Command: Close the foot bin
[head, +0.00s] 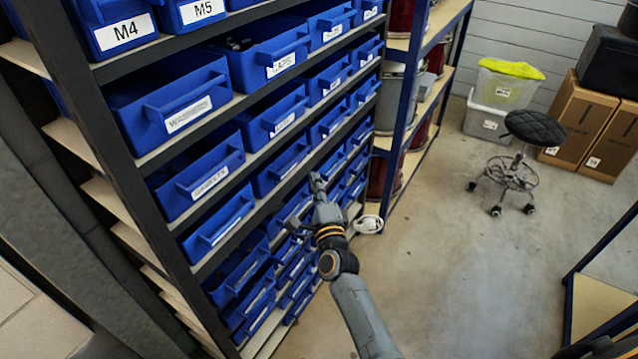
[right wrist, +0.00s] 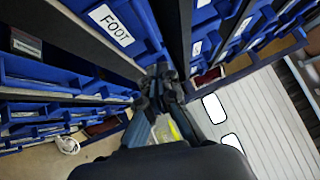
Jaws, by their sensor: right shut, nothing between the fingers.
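The foot bin (right wrist: 128,32), blue with a white label reading FOOT, is at the upper left of the right wrist view, close to the gripper. I cannot tell how far it sits out of the rack, and I cannot pick it out by its label in the head view. My right gripper (head: 317,180) is shut and empty, its tips up beside the blue bin fronts in the head view. In the right wrist view its tips (right wrist: 159,72) are near the shelf edge just below the foot bin; contact is unclear. My left gripper is out of view.
Several rows of blue bins fill the dark-framed rack (head: 172,220); some upper bins, such as one at left (head: 170,95), stick out. A white coiled item (head: 369,224) is near the rack's end. A black stool (head: 535,128) stands on open floor at right.

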